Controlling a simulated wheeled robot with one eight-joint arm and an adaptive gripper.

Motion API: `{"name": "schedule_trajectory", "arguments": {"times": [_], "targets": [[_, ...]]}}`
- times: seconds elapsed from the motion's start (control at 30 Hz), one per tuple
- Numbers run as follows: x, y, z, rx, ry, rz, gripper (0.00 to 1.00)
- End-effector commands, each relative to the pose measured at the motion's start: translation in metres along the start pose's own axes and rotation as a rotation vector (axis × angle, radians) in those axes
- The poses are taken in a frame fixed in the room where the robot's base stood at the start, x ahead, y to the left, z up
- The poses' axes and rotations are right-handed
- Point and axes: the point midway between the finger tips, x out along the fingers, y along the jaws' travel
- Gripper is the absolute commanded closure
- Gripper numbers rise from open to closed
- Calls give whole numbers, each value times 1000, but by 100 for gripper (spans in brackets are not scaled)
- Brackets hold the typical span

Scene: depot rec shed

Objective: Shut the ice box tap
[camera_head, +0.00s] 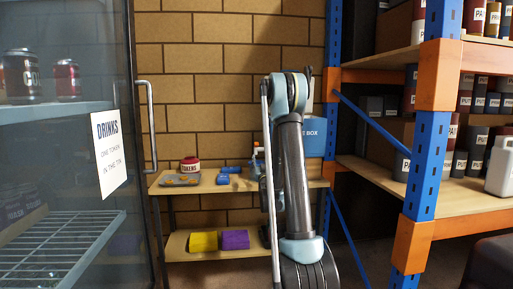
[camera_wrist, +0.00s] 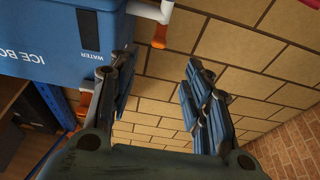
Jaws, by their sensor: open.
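The blue ice box (camera_wrist: 50,40) fills the upper left of the wrist view, with white lettering and a dark strip by the word WATER. A white tap (camera_wrist: 150,11) sticks out at its right, with an orange lever (camera_wrist: 160,36) pointing down the picture. My gripper (camera_wrist: 158,92) is open and empty; its left finger is close to the box's edge, and the lever shows beyond the gap, apart from both fingers. In the head view the ice box (camera_head: 315,137) stands on the bench, partly behind my arm; the small white and orange tap (camera_head: 256,150) shows left of the arm. My gripper is hidden there.
The wooden bench (camera_head: 215,187) also holds a red TOKENS tin (camera_head: 190,165), a tray (camera_head: 178,180) and blue items (camera_head: 229,173). A glass drinks fridge (camera_head: 60,150) stands left; a blue and orange rack (camera_head: 425,160) stands right. A brick wall (camera_wrist: 250,50) is behind.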

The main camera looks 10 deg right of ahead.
Motion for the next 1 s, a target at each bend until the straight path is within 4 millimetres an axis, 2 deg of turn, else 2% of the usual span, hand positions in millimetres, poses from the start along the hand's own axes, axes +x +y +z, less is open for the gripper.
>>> {"name": "schedule_trajectory", "arguments": {"times": [0.3, 0.47, 1.0], "targets": [[5, 0, 7, 1, 102, 0, 55], [18, 0, 6, 1, 105, 0, 55], [111, 0, -4, 1, 103, 0, 55]]}}
